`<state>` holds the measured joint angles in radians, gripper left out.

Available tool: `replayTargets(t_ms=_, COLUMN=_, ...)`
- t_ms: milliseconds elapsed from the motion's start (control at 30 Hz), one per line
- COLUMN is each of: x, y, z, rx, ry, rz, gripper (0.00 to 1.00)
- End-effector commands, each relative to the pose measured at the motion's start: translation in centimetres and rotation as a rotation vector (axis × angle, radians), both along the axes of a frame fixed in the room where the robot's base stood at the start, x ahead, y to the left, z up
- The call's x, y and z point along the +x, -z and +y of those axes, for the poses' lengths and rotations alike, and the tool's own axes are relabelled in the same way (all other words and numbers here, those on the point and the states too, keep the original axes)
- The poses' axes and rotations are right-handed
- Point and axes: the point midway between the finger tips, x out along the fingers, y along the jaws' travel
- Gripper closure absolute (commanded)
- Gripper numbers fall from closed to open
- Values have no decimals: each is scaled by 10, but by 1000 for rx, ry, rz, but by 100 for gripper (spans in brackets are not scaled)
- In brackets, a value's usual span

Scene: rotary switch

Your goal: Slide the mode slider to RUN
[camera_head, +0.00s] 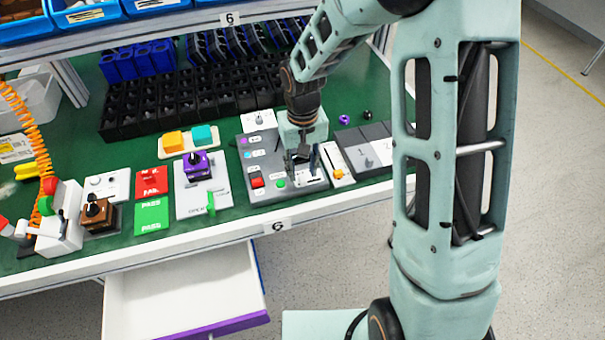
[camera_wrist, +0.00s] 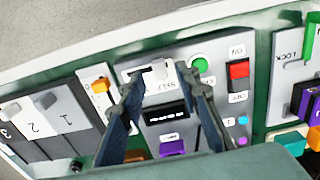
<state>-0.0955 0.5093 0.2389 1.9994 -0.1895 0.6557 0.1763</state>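My gripper (camera_wrist: 158,78) is open, its two dark fingers spread over the front right part of the grey control panel (camera_wrist: 220,115). A white plate with a slot and a pale slider knob (camera_wrist: 160,69) shows between the fingertips in the wrist view; I cannot tell whether they touch it. Its lettering is too small to read surely. A narrow white strip with an orange knob (camera_wrist: 100,86) stands left of the left finger; this orange knob (camera_head: 338,174) also shows in the head view. Neither view shows a readable RUN mark. My gripper (camera_head: 303,172) partly hides the panel in the head view.
Beside the plate are a green button (camera_wrist: 200,65) and a red ON/OFF rocker (camera_wrist: 239,74). Grey numbered blocks (camera_head: 362,152) lie right of the strip. A purple-handled unit (camera_head: 195,166) stands left of the panel. Black bins (camera_head: 170,103) stand behind. An open drawer (camera_head: 180,290) juts out below.

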Motion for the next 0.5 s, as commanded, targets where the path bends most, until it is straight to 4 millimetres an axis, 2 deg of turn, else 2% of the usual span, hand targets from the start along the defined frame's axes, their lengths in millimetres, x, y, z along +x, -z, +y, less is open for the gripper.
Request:
replayTargets(t_ms=33, x=-1, y=9, z=0, rx=-1, ry=-1, rz=3, gripper=70)
replayTargets(t_ms=200, x=0, y=25, z=0, rx=0, ry=0, rz=1, gripper=70)
replayTargets(t_ms=500, x=1, y=30, z=0, rx=0, ry=0, rz=-2, gripper=70)
